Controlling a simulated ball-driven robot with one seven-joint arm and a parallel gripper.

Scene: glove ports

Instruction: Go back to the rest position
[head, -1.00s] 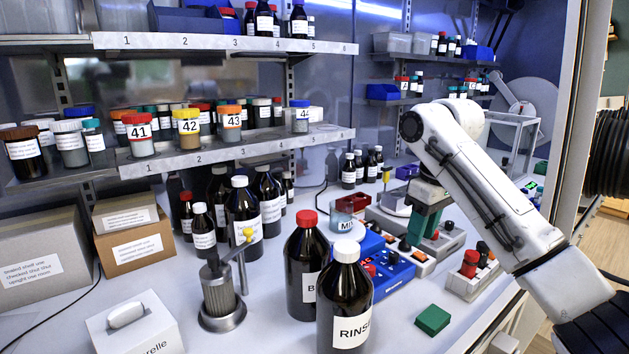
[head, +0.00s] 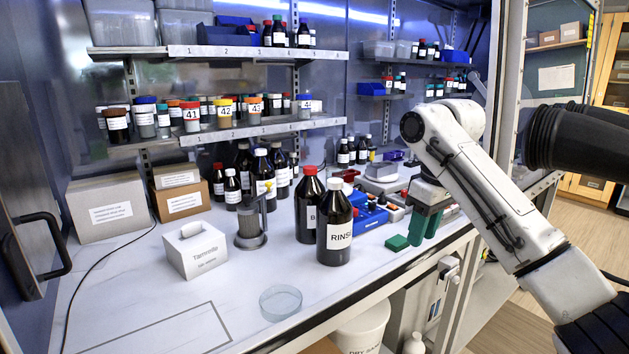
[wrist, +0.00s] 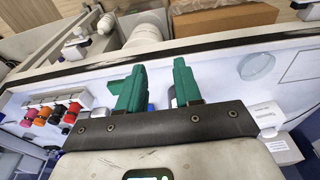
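My gripper (head: 427,224) hangs at the front right edge of the bench, pointing down, with its arm reaching in from the right. Its two green fingers stand apart in the wrist view (wrist: 158,80), with nothing held between them. In the head view the fingers are beside a small green block (head: 397,242) that lies on the bench; I cannot tell the exact gap.
The RINSE bottle (head: 335,228) and a red-capped bottle (head: 307,205) stand left of the gripper. A tissue box (head: 195,250), a glass dish (head: 281,302) and a metal press (head: 250,225) are further left. A post (head: 500,100) stands behind my arm.

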